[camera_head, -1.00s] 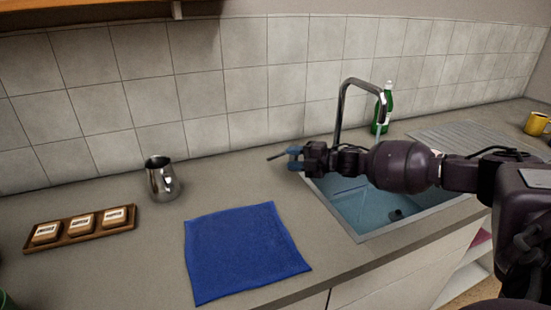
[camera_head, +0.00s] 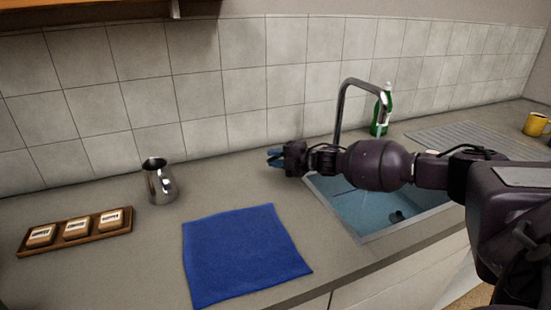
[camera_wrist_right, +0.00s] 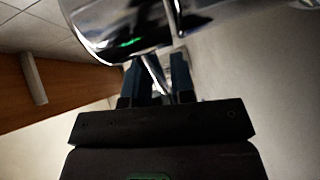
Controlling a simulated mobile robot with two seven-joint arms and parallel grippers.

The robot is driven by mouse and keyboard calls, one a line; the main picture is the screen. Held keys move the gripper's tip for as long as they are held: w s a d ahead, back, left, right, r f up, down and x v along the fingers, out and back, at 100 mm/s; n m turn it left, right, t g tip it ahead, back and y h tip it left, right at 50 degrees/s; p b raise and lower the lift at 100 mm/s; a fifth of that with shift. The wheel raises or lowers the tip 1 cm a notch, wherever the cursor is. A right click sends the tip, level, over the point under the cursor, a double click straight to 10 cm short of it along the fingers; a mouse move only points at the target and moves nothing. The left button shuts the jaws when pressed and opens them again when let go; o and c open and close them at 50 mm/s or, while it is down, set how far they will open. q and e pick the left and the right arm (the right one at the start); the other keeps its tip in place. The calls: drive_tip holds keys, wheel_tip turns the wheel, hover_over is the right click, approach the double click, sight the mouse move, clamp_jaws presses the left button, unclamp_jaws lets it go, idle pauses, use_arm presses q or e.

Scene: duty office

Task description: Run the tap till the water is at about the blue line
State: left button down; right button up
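The chrome tap (camera_head: 343,105) arches over the blue-toned sink (camera_head: 365,215); my right forearm crosses in front of its foot. A metal jug (camera_head: 158,185) stands upright on the counter at left, well away from the spout. No blue line shows on it. My right gripper (camera_head: 272,159) is left of the tap, with its blue fingers apart and pointing left toward the jug. In the right wrist view the fingers (camera_wrist_right: 157,80) are also apart. A shiny metal thing (camera_wrist_right: 115,30) fills the top there; I cannot tell which thing it is. My left gripper is not in view.
A blue cloth (camera_head: 245,255) lies on the counter in front. A wooden tray (camera_head: 75,244) with several labelled blocks is at left. A green bottle (camera_head: 380,113) stands behind the tap. A yellow mug (camera_head: 535,124) is at far right. The counter between jug and gripper is clear.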

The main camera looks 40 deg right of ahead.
clamp_jaws()
